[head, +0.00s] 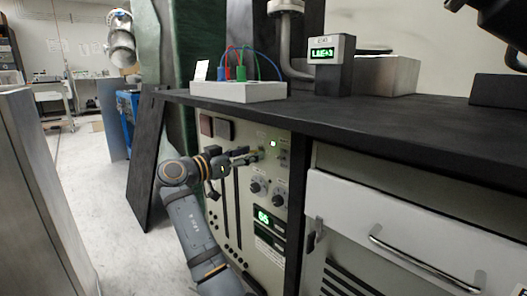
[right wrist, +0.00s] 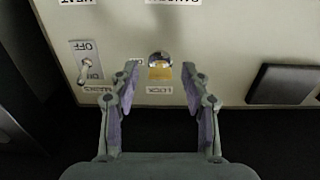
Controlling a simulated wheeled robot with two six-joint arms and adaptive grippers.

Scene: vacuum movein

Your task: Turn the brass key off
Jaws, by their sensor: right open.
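The brass key (right wrist: 160,72) sits in a round lock on the pale control panel (head: 232,190). The right wrist view shows it between my right gripper's two fingers (right wrist: 160,82), with a gap on both sides. A label reading LOCK is just below it in that view. The right gripper is open and holds nothing. In the head view my right gripper (head: 245,158) is at the upper part of the panel, and the key is too small to make out there. My left gripper is not in view.
A toggle switch (right wrist: 86,66) with an OFF label is left of the key in the right wrist view; a dark block (right wrist: 282,84) is to its right. Knobs (head: 258,187) and a green display (head: 264,217) lie below the gripper. The black worktop (head: 400,112) overhangs the panel.

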